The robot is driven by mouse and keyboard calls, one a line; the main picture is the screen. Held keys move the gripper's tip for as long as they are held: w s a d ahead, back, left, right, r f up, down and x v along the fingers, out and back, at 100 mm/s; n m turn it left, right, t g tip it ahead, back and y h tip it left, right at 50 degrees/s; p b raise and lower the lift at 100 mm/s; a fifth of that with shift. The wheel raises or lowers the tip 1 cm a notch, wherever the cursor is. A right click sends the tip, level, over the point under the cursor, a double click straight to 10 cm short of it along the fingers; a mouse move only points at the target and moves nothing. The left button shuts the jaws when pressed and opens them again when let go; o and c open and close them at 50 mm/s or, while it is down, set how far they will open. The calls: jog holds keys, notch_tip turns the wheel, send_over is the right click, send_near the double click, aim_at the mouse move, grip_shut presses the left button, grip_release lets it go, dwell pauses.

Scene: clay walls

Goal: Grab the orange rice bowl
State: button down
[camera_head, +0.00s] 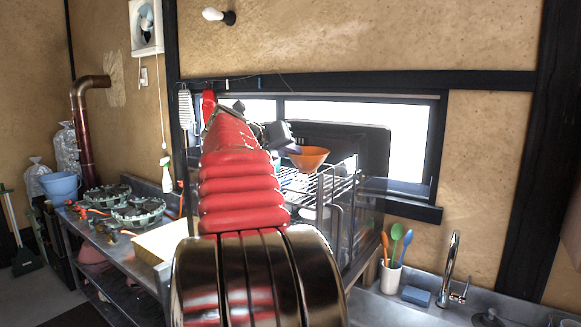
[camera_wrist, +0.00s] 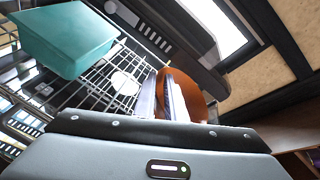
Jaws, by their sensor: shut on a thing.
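The orange rice bowl (camera_head: 310,158) is at the end of my arm in the head view, above the dish rack. It also shows in the wrist view (camera_wrist: 193,92), behind and beside the fingers. My gripper (camera_wrist: 172,98) is shut on the bowl, with its two fingers close together over the near part of the bowl. In the head view my gripper (camera_head: 287,144) touches the bowl's left side. The bowl looks upright in the head view. My arm hides part of the rack and counter.
A wire dish rack (camera_head: 330,185) stands below the bowl, with a teal container (camera_wrist: 66,38) and a white dish (camera_wrist: 124,83) on it. A cup of utensils (camera_head: 391,278), a faucet (camera_head: 453,268) and a blue sponge (camera_head: 416,296) are at right. Gas burners (camera_head: 138,210) are at left.

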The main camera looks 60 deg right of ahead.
notch_tip(320, 180, up, 13)
jog(key=shift+f, duration=0.15)
dwell(0.4)
